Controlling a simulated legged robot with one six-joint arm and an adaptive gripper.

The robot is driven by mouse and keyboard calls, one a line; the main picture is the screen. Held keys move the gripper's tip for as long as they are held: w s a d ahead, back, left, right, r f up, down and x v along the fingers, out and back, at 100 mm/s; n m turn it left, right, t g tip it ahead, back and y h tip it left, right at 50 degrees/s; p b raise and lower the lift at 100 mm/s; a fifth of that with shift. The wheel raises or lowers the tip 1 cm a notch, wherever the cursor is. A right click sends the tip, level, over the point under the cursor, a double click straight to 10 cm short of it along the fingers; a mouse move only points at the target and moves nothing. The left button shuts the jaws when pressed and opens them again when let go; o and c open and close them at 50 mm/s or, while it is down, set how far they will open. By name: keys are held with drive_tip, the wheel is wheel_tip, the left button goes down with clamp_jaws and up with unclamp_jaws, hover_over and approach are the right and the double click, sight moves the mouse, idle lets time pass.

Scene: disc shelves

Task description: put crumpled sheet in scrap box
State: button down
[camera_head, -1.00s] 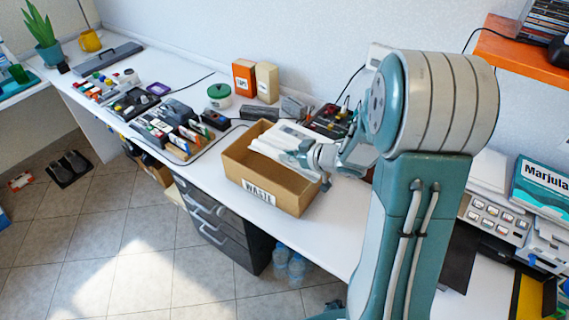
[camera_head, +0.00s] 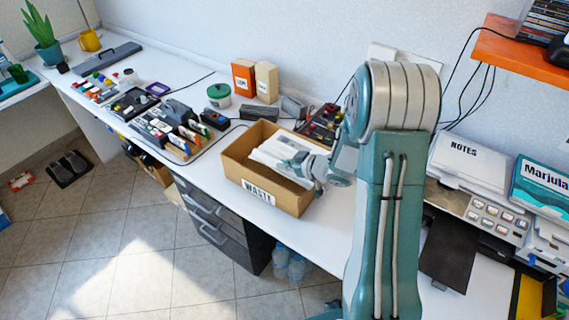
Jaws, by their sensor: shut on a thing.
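The scrap box is an open brown cardboard box (camera_head: 239,172) on the white bench, with "WASTE" written on its front. My gripper (camera_head: 288,161) is over the box, reaching in from its right side. It is shut on the white crumpled sheet (camera_head: 270,150), which sits within the box opening. The sheet's lower part is hidden by the box wall and my gripper, so I cannot tell if it touches the bottom.
Behind the box stand an orange carton (camera_head: 243,78), a cream carton (camera_head: 266,82) and a green-lidded tub (camera_head: 219,96). A tray of small parts (camera_head: 172,130) lies to the left. A printer (camera_head: 480,195) stands at the right. Bench in front of the box is clear.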

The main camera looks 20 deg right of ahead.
drive_tip(key=shift+f, duration=0.5)
drive_tip(key=c, duration=0.8)
unclamp_jaws()
drive_tip(key=shift+o, duration=0.2)
